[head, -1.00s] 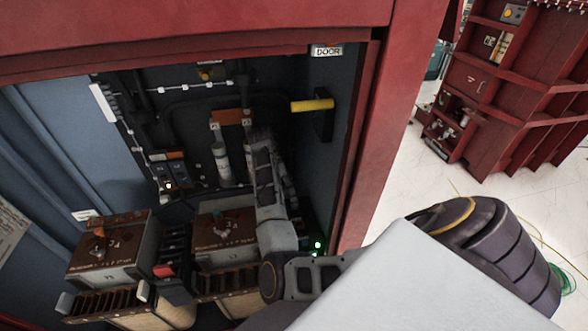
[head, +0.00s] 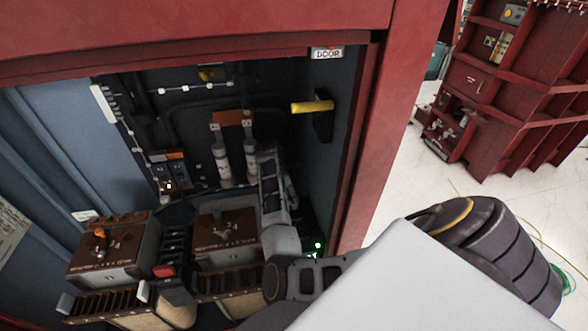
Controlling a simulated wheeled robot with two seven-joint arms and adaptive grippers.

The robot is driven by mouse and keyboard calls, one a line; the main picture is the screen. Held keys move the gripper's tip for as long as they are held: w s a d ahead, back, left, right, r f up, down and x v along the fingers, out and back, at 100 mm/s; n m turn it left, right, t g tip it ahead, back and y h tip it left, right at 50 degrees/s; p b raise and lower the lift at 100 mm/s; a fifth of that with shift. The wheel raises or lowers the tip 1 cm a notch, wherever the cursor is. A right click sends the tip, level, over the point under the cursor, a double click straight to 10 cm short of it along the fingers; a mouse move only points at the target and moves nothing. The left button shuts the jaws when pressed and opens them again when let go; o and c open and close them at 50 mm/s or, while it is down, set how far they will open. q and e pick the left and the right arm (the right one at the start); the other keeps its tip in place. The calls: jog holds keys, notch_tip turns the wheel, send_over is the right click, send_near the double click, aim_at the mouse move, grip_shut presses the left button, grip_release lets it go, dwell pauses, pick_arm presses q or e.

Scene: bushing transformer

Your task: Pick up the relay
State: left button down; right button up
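I cannot tell for sure which part is the relay. A small dark module with a lit indicator (head: 172,172) is on the cabinet's back wall, left of two upright white cylinders (head: 221,163) under an orange-brown block (head: 232,118). My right gripper (head: 268,152) reaches up into the cabinet from the lower right, beside the right-hand cylinder. Its fingers are dark and seen edge-on, so their opening does not show. I see nothing clearly held in it. My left gripper is not in view.
Two brown-topped boxes (head: 112,246) (head: 224,230) stand at the cabinet's bottom, with a black unit bearing a red part (head: 164,271) between them. A yellow handle (head: 312,106) juts from the right wall. The red frame (head: 382,140) edges the opening closely beside my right arm.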

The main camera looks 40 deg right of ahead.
jog(key=shift+x, duration=2.3)
jog(key=shift+d, duration=0.1)
jog(key=c, duration=1.1)
jog(key=shift+w+r, duration=0.1)
jog(key=shift+r, duration=4.95)
